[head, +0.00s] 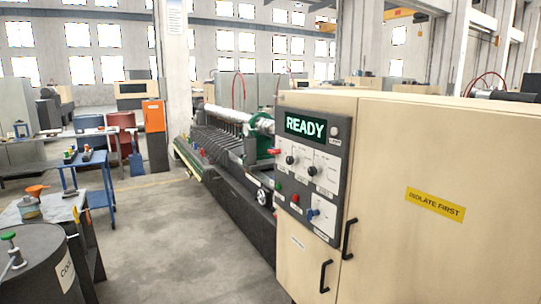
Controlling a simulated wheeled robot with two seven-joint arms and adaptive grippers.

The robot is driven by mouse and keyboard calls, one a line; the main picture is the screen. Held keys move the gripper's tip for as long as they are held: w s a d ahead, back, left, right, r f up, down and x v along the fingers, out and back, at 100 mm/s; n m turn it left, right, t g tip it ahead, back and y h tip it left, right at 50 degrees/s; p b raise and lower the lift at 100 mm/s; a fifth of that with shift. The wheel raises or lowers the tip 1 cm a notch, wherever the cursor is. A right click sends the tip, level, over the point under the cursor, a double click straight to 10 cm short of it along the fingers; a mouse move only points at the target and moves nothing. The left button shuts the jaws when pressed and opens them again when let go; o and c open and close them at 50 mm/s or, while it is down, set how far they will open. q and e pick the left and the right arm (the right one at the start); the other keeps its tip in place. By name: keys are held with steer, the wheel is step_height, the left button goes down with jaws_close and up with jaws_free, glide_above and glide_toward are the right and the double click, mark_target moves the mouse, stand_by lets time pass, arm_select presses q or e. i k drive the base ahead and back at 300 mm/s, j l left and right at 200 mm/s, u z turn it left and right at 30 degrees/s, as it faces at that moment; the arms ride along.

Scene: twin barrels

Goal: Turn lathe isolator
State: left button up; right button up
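The lathe's beige control cabinet (410,190) fills the right side of the head view. Its grey control panel (317,170) faces left and has a lit green READY display (305,127). Black knobs (290,160) sit below the display, with red and green buttons lower left. A blue switch handle (313,213) sits on a light plate near the panel's bottom. I cannot read the small labels, so I cannot tell for certain which control is the isolator. The lathe (240,150) stretches away behind the cabinet. Neither of my grippers shows.
A yellow ISOLATE FIRST label (435,204) is on the cabinet door. Black door handles (348,239) stick out below the panel. A dark drum (35,275) stands at the lower left, beside a small table (60,207). The grey floor (165,250) between is clear.

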mark_target(276, 151)
steer(key=i+j, duration=0.3)
steer(key=i+j+u, duration=0.1)
steer(key=i+j, duration=0.25)
steer(key=i, duration=0.2)
